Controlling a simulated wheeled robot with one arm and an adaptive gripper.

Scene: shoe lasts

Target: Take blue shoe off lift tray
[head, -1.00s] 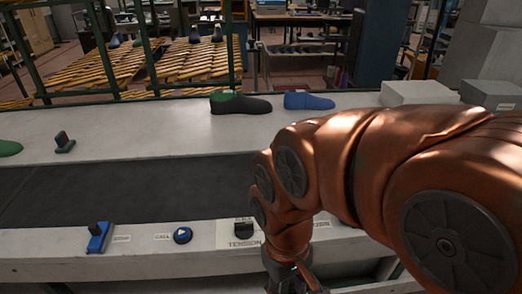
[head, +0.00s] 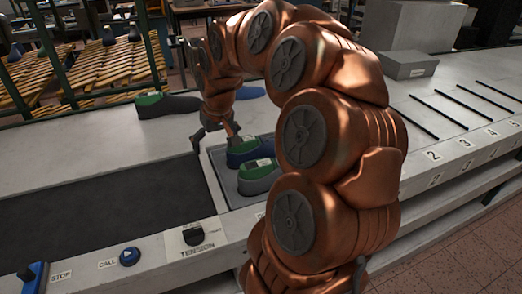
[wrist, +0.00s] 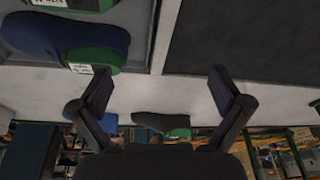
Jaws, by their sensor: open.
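The lift tray (head: 217,177) is a shallow grey tray set in the counter beside the black belt. On it lie a dark blue shoe with a green part and white label (head: 243,155), and in front of it a grey-green shoe (head: 262,184). In the wrist view the blue shoe (wrist: 75,36) is at upper left, inside the tray rim (wrist: 158,38). My gripper (head: 215,143) is open and empty, above the tray's far left corner, apart from the blue shoe. Its fingers (wrist: 160,75) show spread in the wrist view. My arm hides the tray's right side.
A black-green shoe (head: 167,105) stands on the counter behind the gripper. Another blue shoe (head: 250,92) behind is partly hidden by my arm. The belt (head: 100,213) is empty. Numbered places with black bars (head: 462,110) lie at right, and a grey box (head: 410,64) behind.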

